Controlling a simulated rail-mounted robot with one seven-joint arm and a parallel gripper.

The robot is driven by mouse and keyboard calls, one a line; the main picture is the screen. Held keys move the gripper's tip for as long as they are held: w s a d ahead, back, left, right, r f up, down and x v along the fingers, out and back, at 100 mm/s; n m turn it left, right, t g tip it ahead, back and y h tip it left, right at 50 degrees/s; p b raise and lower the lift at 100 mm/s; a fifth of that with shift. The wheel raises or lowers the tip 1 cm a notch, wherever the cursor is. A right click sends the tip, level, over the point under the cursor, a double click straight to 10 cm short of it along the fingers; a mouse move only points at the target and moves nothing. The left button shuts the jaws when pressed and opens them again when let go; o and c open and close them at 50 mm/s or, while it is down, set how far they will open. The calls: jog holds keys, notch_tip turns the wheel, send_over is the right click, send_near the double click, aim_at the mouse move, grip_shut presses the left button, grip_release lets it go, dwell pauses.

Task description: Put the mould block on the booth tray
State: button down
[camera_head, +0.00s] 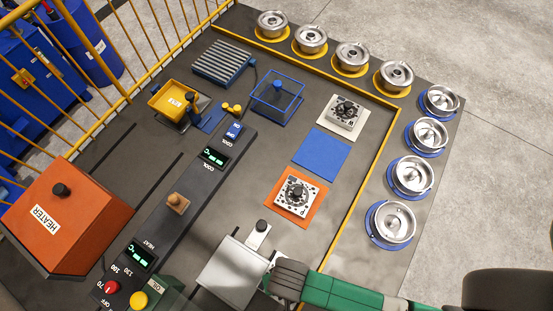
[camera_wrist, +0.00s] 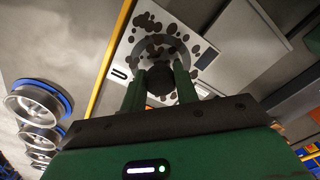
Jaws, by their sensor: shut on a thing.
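A spotted, light metal mould block (camera_wrist: 150,32) with a dark knob sits at the fingertips of my gripper (camera_wrist: 160,82) in the wrist view. The fingers are shut on the knob. In the head view my green gripper is at the bottom edge, and the held block is mostly hidden or cut off there. Similar spotted blocks sit on an orange pad (camera_head: 270,210) and a white pad (camera_head: 362,122). No booth tray is labelled; a blue wire frame (camera_head: 277,83) stands at the back, and I cannot tell whether it is the booth.
A blue mat (camera_head: 322,153) lies bare between the two pads. A grey box (camera_head: 232,272) stands left of my gripper. The orange heater (camera_head: 65,215), a yellow tray (camera_head: 168,100) and a slatted rack (camera_head: 224,62) are at left. Several metal wheels (camera_head: 390,222) line the right and back edges.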

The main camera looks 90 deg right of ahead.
jog(key=shift+w, duration=0.15)
jog(key=shift+w+d+f+b, duration=0.3)
jog(key=shift+w+f, duration=0.5)
jog(key=shift+w, duration=1.8)
jog(key=shift+w+d+f+b, duration=0.15)
jog(key=shift+w+d+f, duration=0.55)
jog(key=shift+w, duration=1.95)
jog(key=shift+w+d+f+b, duration=0.2)
jog(key=shift+w+f, duration=0.75)
jog(key=shift+w, duration=1.65)
jog(key=c, duration=1.1)
grip_release()
jog(key=shift+f, duration=0.15)
jog(key=shift+o, duration=0.2)
notch_tip(320, 180, up, 12)
jog(key=p, duration=0.2)
